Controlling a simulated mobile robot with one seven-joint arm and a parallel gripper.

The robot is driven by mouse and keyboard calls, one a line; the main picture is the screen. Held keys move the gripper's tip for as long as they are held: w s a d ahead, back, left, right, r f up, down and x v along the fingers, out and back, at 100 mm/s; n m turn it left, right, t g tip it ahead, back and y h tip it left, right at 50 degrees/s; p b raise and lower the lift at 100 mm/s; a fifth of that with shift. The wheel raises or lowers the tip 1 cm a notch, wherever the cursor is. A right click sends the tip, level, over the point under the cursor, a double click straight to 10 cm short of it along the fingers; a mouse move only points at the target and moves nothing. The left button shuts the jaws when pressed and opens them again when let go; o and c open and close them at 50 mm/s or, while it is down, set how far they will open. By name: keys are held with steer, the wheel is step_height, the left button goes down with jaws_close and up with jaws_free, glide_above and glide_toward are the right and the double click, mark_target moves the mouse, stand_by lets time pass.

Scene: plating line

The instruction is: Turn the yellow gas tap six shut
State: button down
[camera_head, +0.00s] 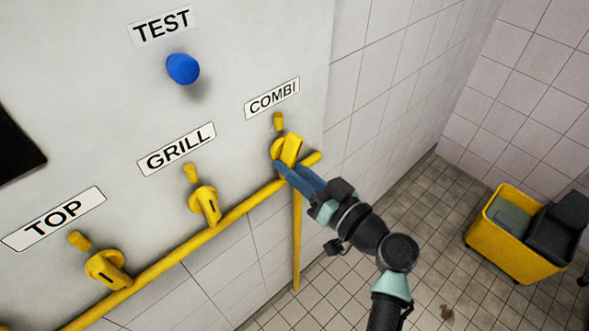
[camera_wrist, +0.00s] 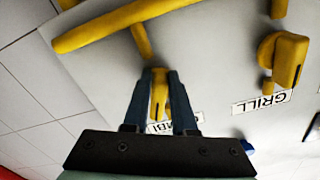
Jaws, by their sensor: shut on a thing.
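The yellow tap under the COMBI label (camera_head: 286,149) is on the white panel, at the right end of the row. No number shows on it, so I cannot tell from the frames that it is tap six. My gripper (camera_head: 283,168) is at this tap with its blue fingers. In the wrist view the two fingers of my gripper (camera_wrist: 160,78) lie on either side of the yellow tap handle (camera_wrist: 159,100) and are shut on it. The fingers hide part of the handle.
The GRILL tap (camera_head: 206,204) and the TOP tap (camera_head: 107,269) are to the left. A yellow pipe (camera_head: 240,212) runs below the taps. A blue TEST button (camera_head: 183,69) is above. A yellow mop bucket (camera_head: 513,240) stands on the tiled floor at right.

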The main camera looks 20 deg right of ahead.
steer(key=m, duration=0.3)
steer(key=r+m+p, duration=0.1)
steer(key=m, duration=0.2)
steer(key=a+m+p, duration=0.1)
steer(key=m, duration=0.3)
steer(key=shift+s+r, duration=0.25)
steer(key=shift+r, duration=0.05)
steer(key=shift+a+r+m+p, duration=0.1)
steer(key=shift+r+m+p, duration=0.1)
steer(key=shift+m+p, duration=1)
steer(key=shift+m+b, duration=0.3)
steer(key=shift+m, duration=0.2)
steer(key=c, duration=0.7)
jaws_free()
steer(key=shift+s, duration=0.1)
